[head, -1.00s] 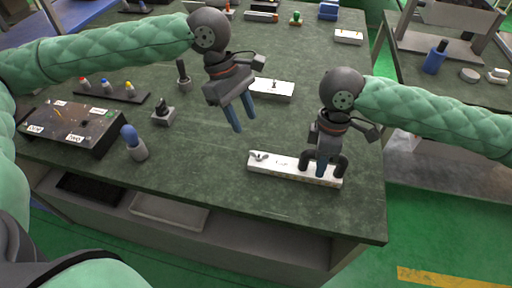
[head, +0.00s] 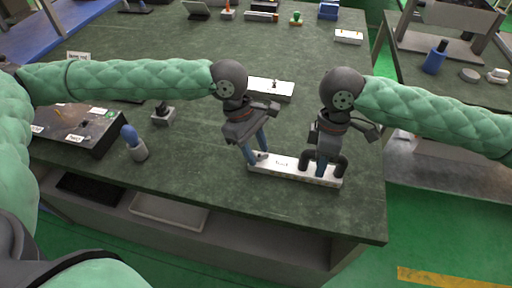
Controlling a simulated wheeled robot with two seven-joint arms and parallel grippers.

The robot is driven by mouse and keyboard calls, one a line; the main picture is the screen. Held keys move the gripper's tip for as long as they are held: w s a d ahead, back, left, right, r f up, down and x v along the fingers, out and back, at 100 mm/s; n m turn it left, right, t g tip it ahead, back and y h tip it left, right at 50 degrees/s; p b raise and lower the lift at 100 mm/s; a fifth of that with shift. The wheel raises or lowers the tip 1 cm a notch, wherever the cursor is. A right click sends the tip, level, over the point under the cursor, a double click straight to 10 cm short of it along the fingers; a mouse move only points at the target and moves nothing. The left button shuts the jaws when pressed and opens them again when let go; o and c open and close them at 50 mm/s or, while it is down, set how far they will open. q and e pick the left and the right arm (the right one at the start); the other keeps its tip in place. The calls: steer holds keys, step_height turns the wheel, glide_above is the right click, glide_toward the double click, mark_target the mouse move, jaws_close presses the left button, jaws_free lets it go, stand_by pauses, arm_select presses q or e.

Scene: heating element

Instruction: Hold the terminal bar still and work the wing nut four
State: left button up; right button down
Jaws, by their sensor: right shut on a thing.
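The terminal bar (head: 288,170) is a long white block lying near the front right edge of the green table. A dark arched handle (head: 341,163) stands on its right part. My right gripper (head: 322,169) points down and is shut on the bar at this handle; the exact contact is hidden. My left gripper (head: 256,157) is at the bar's left end, its blue fingers apart and pointing down around the place of the wing nut. The wing nut is mostly hidden by the fingers, and I cannot tell whether they touch it.
A white block with a small post (head: 270,87) lies behind my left gripper. A blue-topped cylinder (head: 134,143), a small grey fixture (head: 163,114) and a dark labelled box (head: 78,128) stand to the left. The table between them and the bar is clear.

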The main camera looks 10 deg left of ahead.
arm_select(q)
jaws_close()
steer(key=shift+m, duration=0.3)
steer(key=m+g, duration=0.1)
steer(key=m, duration=0.1)
steer(key=m+y, duration=0.1)
steer(key=m, duration=0.2)
steer(key=shift+w+d+g, duration=0.2)
steer(key=shift+g, duration=0.2)
steer(key=m+y, duration=0.1)
steer(key=m, duration=0.2)
steer(key=m+g+y, duration=0.1)
steer(key=m, duration=0.1)
steer(key=shift+w+d+m, duration=0.1)
steer(key=shift+d+m, duration=0.1)
steer(key=shift+m, duration=0.2)
steer(key=m+y, duration=0.1)
steer(key=m, duration=0.1)
steer(key=m+y, duration=0.1)
steer(key=m, duration=0.1)
steer(key=m+y, duration=0.1)
steer(key=m, duration=0.2)
steer(key=shift+d+t, duration=0.3)
steer(key=m+y, duration=0.1)
steer(key=m, duration=0.2)
steer(key=m+t, duration=0.1)
steer(key=m, duration=0.2)
steer(key=shift+s+d+m+t+y, duration=0.2)
steer(key=shift+m+t+y, duration=0.1)
steer(key=shift+y, duration=0.1)
